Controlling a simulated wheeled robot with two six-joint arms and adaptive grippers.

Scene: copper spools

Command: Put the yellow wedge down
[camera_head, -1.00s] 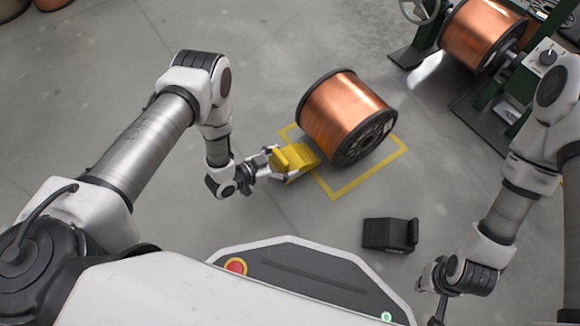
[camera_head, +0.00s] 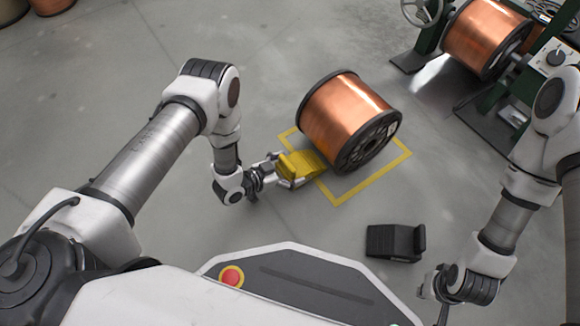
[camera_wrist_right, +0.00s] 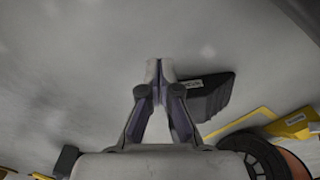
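The yellow wedge (camera_head: 303,163) is at the left side of the copper spool (camera_head: 348,117), with its thin end toward the spool. My left gripper (camera_head: 291,170) is around the wedge's thick end and looks shut on it. I cannot tell whether the wedge rests on the floor or touches the spool. My right gripper (camera_wrist_right: 160,68) has its fingertips together and is empty in the right wrist view.
A black wedge (camera_head: 394,242) lies on the floor; it also shows in the right wrist view (camera_wrist_right: 208,97). A yellow floor outline (camera_head: 366,184) surrounds the spool. A green machine with another copper spool (camera_head: 481,40) stands at the upper right. The floor at the left is clear.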

